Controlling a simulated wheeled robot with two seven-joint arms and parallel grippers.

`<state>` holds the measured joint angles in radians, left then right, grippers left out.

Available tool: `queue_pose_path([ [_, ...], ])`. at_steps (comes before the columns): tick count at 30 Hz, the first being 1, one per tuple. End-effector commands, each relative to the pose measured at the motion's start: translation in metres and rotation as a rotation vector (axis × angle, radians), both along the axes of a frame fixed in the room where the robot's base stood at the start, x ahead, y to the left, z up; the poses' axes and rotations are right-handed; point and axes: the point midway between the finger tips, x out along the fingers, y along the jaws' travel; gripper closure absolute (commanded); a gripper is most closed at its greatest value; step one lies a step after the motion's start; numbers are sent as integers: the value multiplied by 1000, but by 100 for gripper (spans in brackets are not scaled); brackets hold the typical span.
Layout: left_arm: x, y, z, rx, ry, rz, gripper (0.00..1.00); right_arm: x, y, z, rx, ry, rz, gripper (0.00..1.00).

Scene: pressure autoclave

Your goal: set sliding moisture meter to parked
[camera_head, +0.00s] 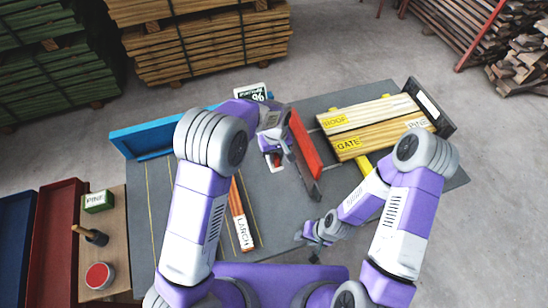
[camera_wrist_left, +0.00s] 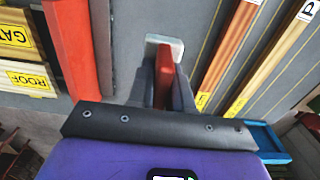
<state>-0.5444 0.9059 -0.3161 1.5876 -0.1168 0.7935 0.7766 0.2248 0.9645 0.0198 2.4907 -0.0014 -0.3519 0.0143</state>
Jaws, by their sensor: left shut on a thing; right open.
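My left gripper (camera_head: 274,156) is over the middle of the grey table and is shut on a red handle. In the left wrist view the red handle (camera_wrist_left: 165,70) stands between the two dark fingers (camera_wrist_left: 163,88). A pale grey-white block (camera_wrist_left: 165,43) lies at the fingertips and is partly hidden by them. It looks like part of the sliding moisture meter, but its whole shape is hidden. A small dark display with a % sign (camera_head: 252,91) stands at the table's far edge. My right gripper (camera_head: 316,238) is open and empty low over the table's near side.
A red fence (camera_head: 305,143) stands just right of my left gripper. Boards labelled ROOF (camera_head: 375,112) and GATE (camera_head: 385,137) lie farther right. A blue tray (camera_head: 148,137) is at left.

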Motion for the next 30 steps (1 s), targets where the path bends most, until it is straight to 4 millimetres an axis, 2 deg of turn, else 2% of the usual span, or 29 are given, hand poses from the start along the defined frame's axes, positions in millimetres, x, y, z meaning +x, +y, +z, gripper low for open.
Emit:
queue_pose_path([
  [13,2,-5,1,-6,-4,6,100,0,0,0,0,0,0,57],
  [14,2,-5,1,-6,-4,6,76,0,0,0,0,0,0,57],
  [17,2,-4,1,-5,-4,6,60,0,0,0,0,0,0,57],
  [26,2,-2,2,-2,-2,7,60,0,0,0,0,0,0,57],
  [30,3,-2,16,-3,-6,7,60,0,0,-1,0,0,0,57],
])
